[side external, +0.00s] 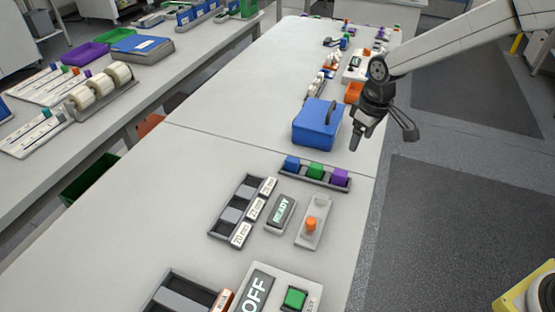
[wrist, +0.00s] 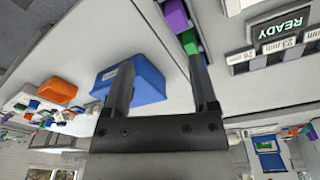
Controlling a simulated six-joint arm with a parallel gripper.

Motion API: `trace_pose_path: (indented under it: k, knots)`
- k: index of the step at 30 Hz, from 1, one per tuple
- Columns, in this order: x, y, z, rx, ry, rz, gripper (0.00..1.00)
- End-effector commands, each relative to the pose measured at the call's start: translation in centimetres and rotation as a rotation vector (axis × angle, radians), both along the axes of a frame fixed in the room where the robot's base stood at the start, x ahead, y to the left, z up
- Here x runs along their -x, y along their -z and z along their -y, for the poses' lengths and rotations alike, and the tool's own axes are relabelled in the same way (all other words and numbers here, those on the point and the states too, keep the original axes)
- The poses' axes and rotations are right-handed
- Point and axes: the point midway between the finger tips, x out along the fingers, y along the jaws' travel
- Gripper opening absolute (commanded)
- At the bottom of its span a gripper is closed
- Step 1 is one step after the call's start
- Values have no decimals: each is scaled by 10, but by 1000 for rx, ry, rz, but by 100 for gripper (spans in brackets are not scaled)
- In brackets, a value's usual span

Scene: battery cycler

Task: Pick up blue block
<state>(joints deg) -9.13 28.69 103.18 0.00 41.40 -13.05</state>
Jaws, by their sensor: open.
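The blue block (side external: 292,163) sits at the left end of a dark tray (side external: 313,184), beside a green block (side external: 315,170) and a purple block (side external: 340,177). My gripper (side external: 356,143) is above the table's right edge, up and to the right of the tray in the side view, apart from the blocks. In the wrist view my gripper (wrist: 162,62) has its two fingers spread with nothing between them. The purple block (wrist: 175,15) and green block (wrist: 190,42) show there, but I cannot make out the blue block.
A large blue box (side external: 317,122) with a dark handle stands close to the left of my gripper. A READY display (side external: 281,213), a slotted rack (side external: 238,210) and a panel with an orange knob (side external: 312,224) lie in front of the tray. The table's left side is clear.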

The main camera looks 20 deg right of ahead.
Motion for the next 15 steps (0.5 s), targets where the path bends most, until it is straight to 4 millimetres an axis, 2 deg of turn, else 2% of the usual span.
trace_pose_path:
  k: [6, 15]
  knots:
    - [-39, 9, -31, 12, -108, -31, 75]
    - [-80, 25, -74, 27, -254, -72, 75]
